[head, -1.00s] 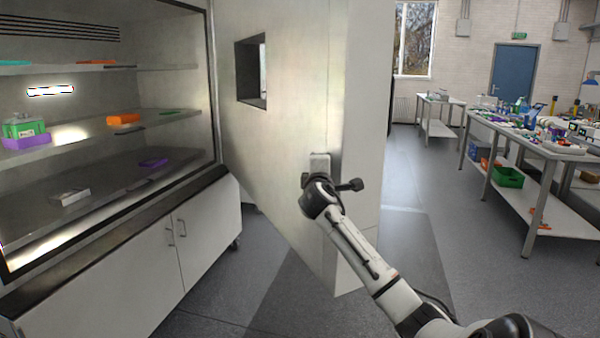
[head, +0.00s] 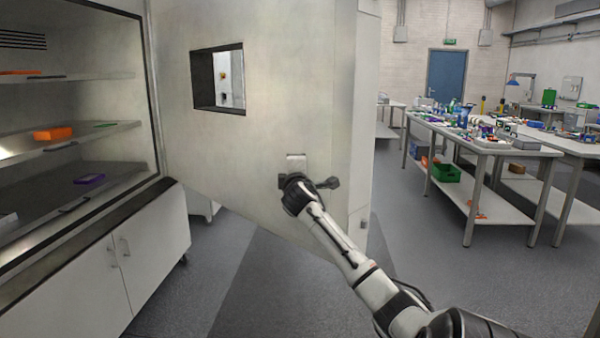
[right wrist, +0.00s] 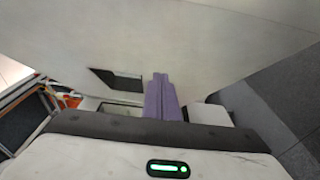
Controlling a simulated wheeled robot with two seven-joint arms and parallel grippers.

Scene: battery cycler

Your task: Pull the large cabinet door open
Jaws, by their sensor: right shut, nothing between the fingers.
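The large cabinet door (head: 270,130), a thick pale panel with a square window (head: 218,78), stands swung wide open from the cabinet (head: 70,110) on the left. A small grey handle plate (head: 296,162) shows on its face. My right gripper (head: 290,182) is at the door face just below that plate; its fingertips are hidden behind the wrist. In the right wrist view, the purple fingers (right wrist: 160,80) are shut together with nothing visible between them, in front of the pale door surface (right wrist: 210,40). Whether they touch the door I cannot tell. My left gripper is not in view.
The cabinet's shelves hold an orange box (head: 53,133) and a purple item (head: 90,179). White lower cupboards (head: 150,250) stand below. Tables with lab items (head: 500,140) stand at the right. Grey floor (head: 440,260) is clear between door and tables.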

